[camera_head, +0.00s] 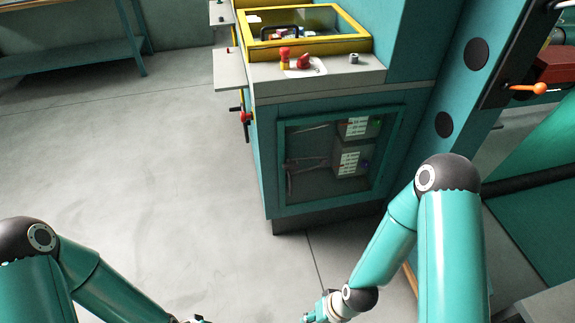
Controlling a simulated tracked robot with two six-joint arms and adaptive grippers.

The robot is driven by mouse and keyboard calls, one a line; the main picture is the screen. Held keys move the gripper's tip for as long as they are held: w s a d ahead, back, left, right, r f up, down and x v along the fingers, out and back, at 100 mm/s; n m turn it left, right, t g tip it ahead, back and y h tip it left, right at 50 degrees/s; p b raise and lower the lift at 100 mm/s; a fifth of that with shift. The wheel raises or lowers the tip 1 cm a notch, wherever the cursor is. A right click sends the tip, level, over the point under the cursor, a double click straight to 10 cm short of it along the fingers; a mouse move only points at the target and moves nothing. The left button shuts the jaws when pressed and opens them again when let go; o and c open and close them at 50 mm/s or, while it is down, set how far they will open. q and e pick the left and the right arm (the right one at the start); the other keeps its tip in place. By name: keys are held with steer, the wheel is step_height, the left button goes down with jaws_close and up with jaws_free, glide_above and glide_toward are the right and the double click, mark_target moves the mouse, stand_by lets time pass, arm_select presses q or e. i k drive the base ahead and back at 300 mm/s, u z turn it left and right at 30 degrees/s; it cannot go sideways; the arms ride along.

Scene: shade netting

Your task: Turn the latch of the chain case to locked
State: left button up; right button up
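A teal machine cabinet (260,150) stands at the centre. Its front has a dark window (310,190) in a teal frame, with boxes and thin linked parts behind it. A red-knobbed handle (243,117) sticks out from its left side. I cannot tell for sure which part is the chain case or its latch. My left gripper (196,321) barely shows at the bottom edge. My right gripper (316,317) is mostly cut off at the bottom edge, below the cabinet and apart from it. Neither gripper's fingers show clearly.
A yellow-framed glass cover (255,43) tops the cabinet, with a red knob (304,62) on the ledge before it. An orange-tipped lever (540,88) stands at the right. A teal bench (80,56) is at the back left. The grey floor at left is clear.

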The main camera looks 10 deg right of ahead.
mark_target(400, 109)
steer(key=u, duration=0.05)
steer(key=i, duration=1)
steer(key=z, duration=0.1)
